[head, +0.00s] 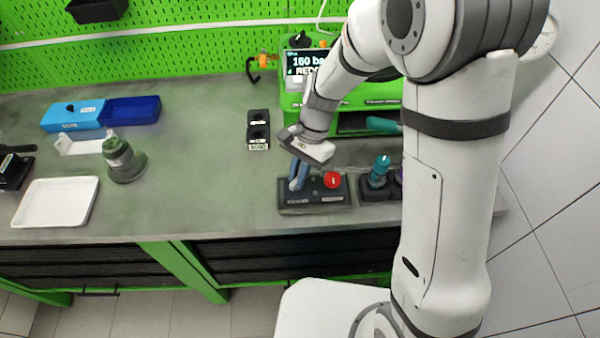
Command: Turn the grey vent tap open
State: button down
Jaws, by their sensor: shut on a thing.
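A dark control block (300,207) with small labels stands near the front edge of the grey bench. A red round knob (332,180) is on its right half. My gripper (297,185) points down over the left half of the block, with its blue-grey fingers shut at the block's top. The grey vent tap is hidden between or behind the fingers, so its turn position cannot be told. The gripper is left of the red knob and apart from it.
A green test unit (293,101) with a pressure display (300,62) stands behind my arm. A teal-topped part (379,170) stands right of the block. A small black holder (258,130) is to the left. A white tray (57,202), a blue box (75,117) and a dark green part (122,160) are farther left.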

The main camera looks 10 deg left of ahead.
jog(key=n+h, duration=0.1)
jog(key=n, duration=0.3)
jog(key=shift+w+a+n+h, duration=0.1)
jog(key=shift+a+n+h, duration=0.1)
jog(key=shift+n+h, duration=0.15)
jog(key=shift+n+h+b, duration=0.3)
jog(key=shift+n+h, duration=0.45)
jog(key=shift+n, duration=1.1)
jog(key=c, duration=1.5)
grip_release()
jog(key=shift+o, duration=0.2)
jog(key=b+v, duration=0.1)
jog(key=v, duration=0.6)
jog(key=shift+w+r, duration=0.2)
jog(key=shift+r, duration=0.15)
jog(key=shift+a, duration=0.1)
